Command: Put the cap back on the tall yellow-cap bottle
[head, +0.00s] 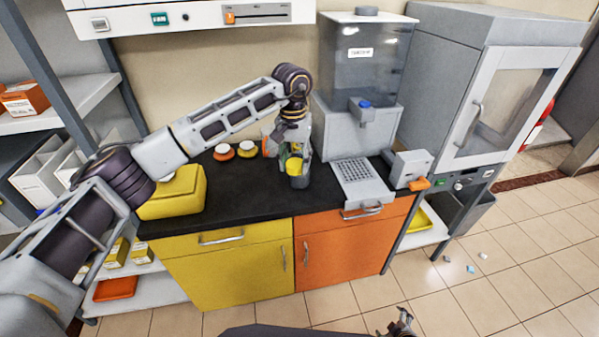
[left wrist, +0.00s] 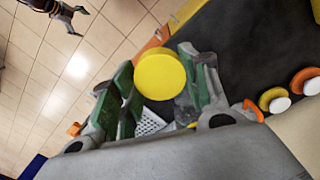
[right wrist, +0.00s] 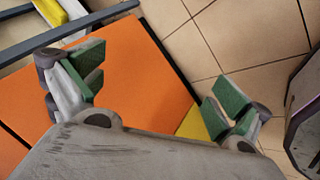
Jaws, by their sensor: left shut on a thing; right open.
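My left gripper (head: 297,160) is low over the black counter, left of the grey dispenser. In the left wrist view its green-padded fingers (left wrist: 160,85) are closed around a round yellow cap (left wrist: 160,75). In the head view the yellow cap (head: 294,165) shows at the fingertips, above a small yellow-and-grey body (head: 299,181). This body looks like the bottle, but the gripper partly hides it. I cannot tell whether the cap touches it. My right gripper (right wrist: 155,85) is open and empty, with floor tiles and the orange cabinet front behind it.
An orange round piece (head: 224,152) and a yellow one (head: 247,149), both with white tops, lie at the counter's back. A yellow box (head: 175,193) stands left. The dispenser (head: 362,75), its grated tray (head: 357,172) and a grey device (head: 411,166) stand right.

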